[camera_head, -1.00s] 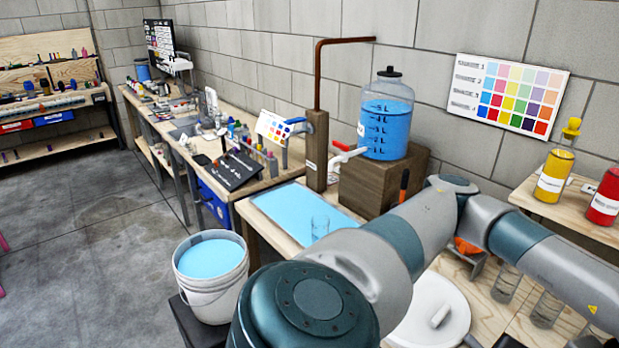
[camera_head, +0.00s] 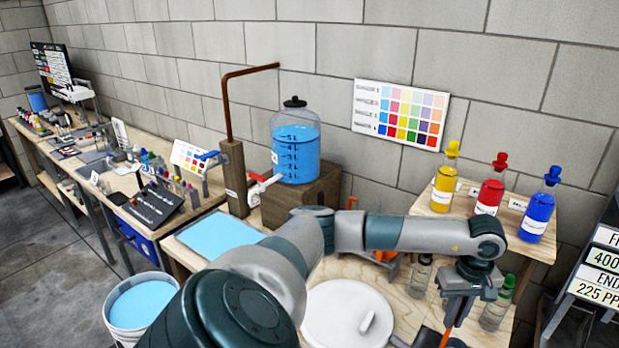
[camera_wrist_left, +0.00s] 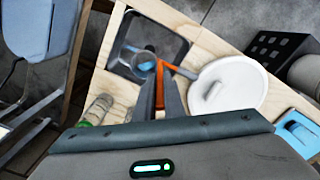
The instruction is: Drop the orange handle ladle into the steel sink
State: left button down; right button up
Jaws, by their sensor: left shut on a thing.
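My left gripper (camera_head: 452,318) hangs pointing down over the right part of the wooden bench in the head view. It is shut on the orange handle (camera_head: 446,338) of the ladle. In the left wrist view the fingers (camera_wrist_left: 165,88) close around the orange handle (camera_wrist_left: 160,80). The ladle's bowl (camera_wrist_left: 146,64) seems to lie beyond the fingertips, over the dark grey steel sink (camera_wrist_left: 125,58). I cannot tell its height above the sink floor. Small dark items show inside the sink. Only a dark bit near the bottom edge of the head view may be the sink. My right gripper is out of view.
A round white lid (camera_head: 330,322) lies beside the sink, also in the left wrist view (camera_wrist_left: 245,95). Clear bottles (camera_head: 420,275) stand behind the gripper. A blue-filled basin (camera_head: 215,238) and white bucket (camera_head: 140,312) are to the left. Coloured bottles (camera_head: 490,195) stand on a shelf.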

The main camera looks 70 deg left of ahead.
aim_at(449, 333)
pick_arm(q)
jog(key=shift+f, duration=0.15)
jog(key=shift+f+b, duration=0.75)
jog(key=shift+f, duration=2.1)
